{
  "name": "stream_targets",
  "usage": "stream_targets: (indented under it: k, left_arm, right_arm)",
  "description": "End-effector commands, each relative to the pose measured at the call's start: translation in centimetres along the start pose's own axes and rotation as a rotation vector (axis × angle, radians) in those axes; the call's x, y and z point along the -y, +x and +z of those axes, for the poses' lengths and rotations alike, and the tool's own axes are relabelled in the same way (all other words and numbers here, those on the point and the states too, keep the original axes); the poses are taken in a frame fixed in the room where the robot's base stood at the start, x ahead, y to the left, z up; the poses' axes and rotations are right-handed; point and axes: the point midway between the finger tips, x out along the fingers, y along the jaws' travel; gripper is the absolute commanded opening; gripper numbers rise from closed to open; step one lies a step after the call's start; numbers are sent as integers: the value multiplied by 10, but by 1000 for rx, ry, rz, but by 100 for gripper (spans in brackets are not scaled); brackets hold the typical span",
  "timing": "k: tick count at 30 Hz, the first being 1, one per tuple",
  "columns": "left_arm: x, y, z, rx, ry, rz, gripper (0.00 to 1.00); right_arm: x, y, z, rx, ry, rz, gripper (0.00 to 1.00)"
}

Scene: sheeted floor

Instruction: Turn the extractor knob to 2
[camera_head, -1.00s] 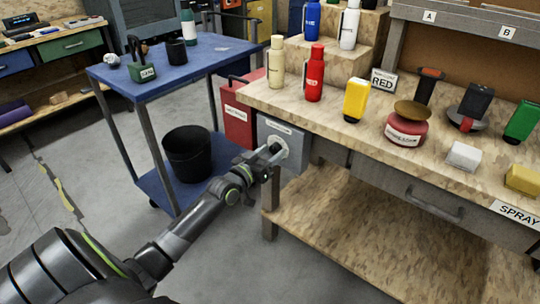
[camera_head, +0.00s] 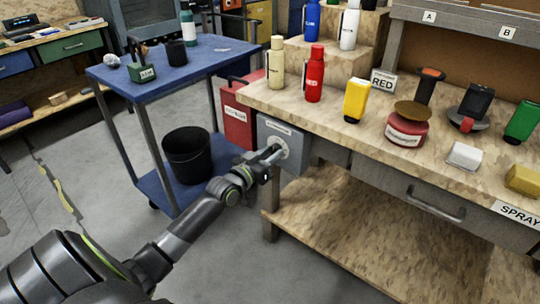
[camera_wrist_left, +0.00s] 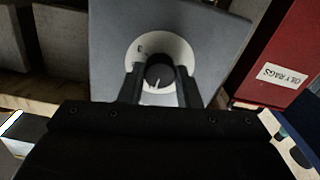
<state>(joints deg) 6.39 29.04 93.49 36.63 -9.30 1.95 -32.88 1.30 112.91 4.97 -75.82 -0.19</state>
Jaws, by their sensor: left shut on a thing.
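The extractor box is a grey box (camera_head: 291,139) fixed under the left end of the workbench. It has a pale round dial and a dark knob, seen best in the left wrist view, where the knob (camera_wrist_left: 159,72) sits in the middle of the white dial (camera_wrist_left: 140,50). My left gripper (camera_head: 273,153) reaches the box front from the left. In the left wrist view its two fingers (camera_wrist_left: 160,88) stand on both sides of the knob, shut on it. A white pointer mark shows on the knob's lower part. The dial's markings are too small to read. My right gripper is out of view.
A red oily rags bin (camera_head: 238,128) stands just left of the box. A blue cart (camera_head: 150,95) with a black bucket (camera_head: 187,153) on its lower shelf is farther left. The workbench top (camera_head: 330,112) carries bottles and tools. A lower shelf (camera_head: 370,225) lies below.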

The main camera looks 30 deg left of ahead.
Motion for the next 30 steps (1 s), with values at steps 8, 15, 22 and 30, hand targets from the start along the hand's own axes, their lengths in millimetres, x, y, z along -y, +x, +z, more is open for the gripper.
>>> stream_targets:
  k: [8,15,22,30]
  left_arm:
    - [0,0,3,0,199,1,7]
    - [1,0,4,-1,426,0,7]
    - [1,0,3,-1,647,0,7]
    - [1,0,3,1,886,0,7]
  right_arm:
    - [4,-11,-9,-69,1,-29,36]
    - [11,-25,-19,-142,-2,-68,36]
    - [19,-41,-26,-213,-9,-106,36]
    - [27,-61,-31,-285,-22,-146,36]
